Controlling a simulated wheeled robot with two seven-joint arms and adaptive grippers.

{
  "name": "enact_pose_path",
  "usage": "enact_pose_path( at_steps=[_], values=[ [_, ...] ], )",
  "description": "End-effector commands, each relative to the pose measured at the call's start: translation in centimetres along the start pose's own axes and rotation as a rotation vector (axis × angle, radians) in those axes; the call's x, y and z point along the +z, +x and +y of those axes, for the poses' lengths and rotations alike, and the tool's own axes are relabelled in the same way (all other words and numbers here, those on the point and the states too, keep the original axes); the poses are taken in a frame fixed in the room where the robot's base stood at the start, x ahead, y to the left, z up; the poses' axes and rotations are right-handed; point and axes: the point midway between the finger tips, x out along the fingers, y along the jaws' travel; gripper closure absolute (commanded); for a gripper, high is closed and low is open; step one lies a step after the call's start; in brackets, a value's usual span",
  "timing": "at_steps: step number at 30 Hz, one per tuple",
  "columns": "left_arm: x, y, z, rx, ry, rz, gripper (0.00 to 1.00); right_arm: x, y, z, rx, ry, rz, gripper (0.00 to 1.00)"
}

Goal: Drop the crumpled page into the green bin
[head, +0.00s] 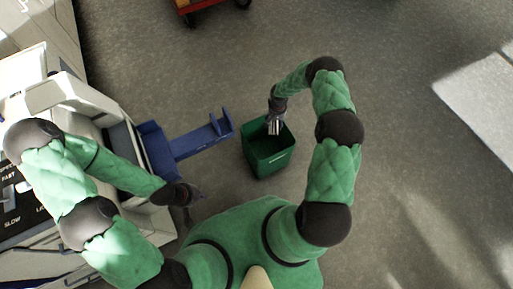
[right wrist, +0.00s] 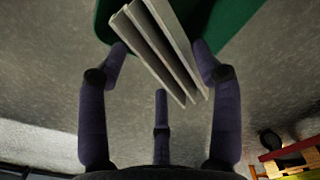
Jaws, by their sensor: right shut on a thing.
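The green bin (head: 270,166) stands on the floor, open at the top. My right gripper (head: 275,119) is over the bin's far rim, shut on the crumpled page (head: 274,128). In the right wrist view the page (right wrist: 160,48) is a pale, pleated piece between the fingers (right wrist: 160,62), with the green bin (right wrist: 238,22) behind it. How high the page is above the bin is hard to tell. My left gripper (head: 192,194) hangs to the left, apart from the bin; its fingers are too dark to read.
A pale machine (head: 92,98) with a blue bracket or tray (head: 183,143) stands at the left; the blue part reaches close to the bin. A red cart (head: 205,6) is at the top. The floor right of the bin is clear.

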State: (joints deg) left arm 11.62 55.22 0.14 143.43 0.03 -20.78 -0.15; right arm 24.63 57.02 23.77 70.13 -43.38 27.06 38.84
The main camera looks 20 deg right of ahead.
Motion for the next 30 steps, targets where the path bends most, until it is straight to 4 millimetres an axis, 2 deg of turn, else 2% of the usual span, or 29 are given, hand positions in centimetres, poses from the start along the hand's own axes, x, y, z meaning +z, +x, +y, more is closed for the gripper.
enact_pose_path(
  at_steps=[8, 22, 30],
  values=[
    [0.0, 0.2, -0.1, 0.000, 0.000, 0.000, 1.00, 0.1, 1.5, 0.5, -0.001, 0.014, -0.001, 0.52],
    [-0.1, 2.9, -1.0, 0.000, 0.000, 0.000, 1.00, 0.1, 6.1, 0.4, 0.000, 0.013, 0.000, 0.52],
    [-0.1, 3.3, -1.2, 0.000, 0.000, 0.000, 1.00, 0.1, 6.9, 0.4, -0.001, 0.013, 0.001, 0.52]
  ],
)
